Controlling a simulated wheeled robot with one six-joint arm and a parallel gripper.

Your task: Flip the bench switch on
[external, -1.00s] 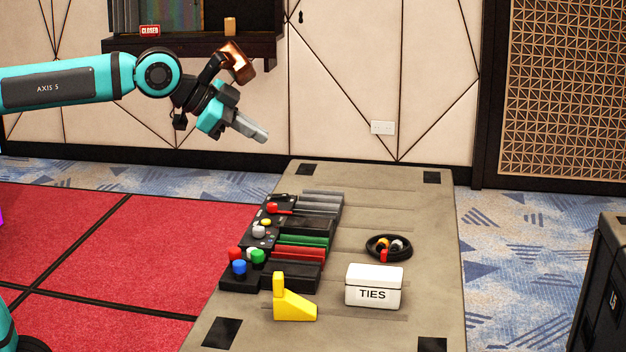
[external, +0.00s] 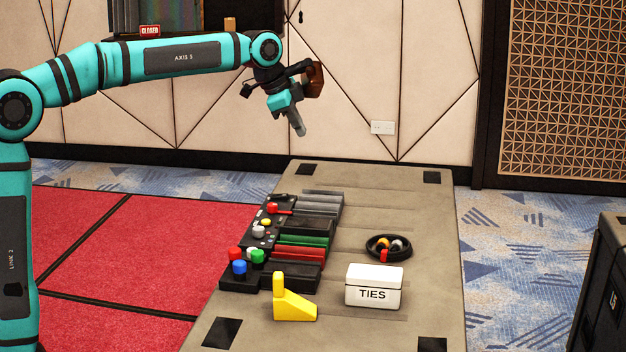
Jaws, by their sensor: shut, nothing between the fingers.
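A row of black control boxes (external: 232,285) stands along the left side of the bench (external: 425,225). A red-handled part (external: 274,208) lies on the far box and looks like a lever switch; its on or off position is too small to tell. My gripper (external: 300,131) is shut and empty, pointing down in the air above the far end of the bench. It is apart from the boxes and touches nothing.
Red, blue (external: 239,267) and green knobs stand on the near box. A yellow wedge-shaped piece (external: 290,305), a white TIES box (external: 373,289) and a round black dish (external: 377,247) are on the bench. Its right side is mostly clear. A black case (external: 605,290) stands at right.

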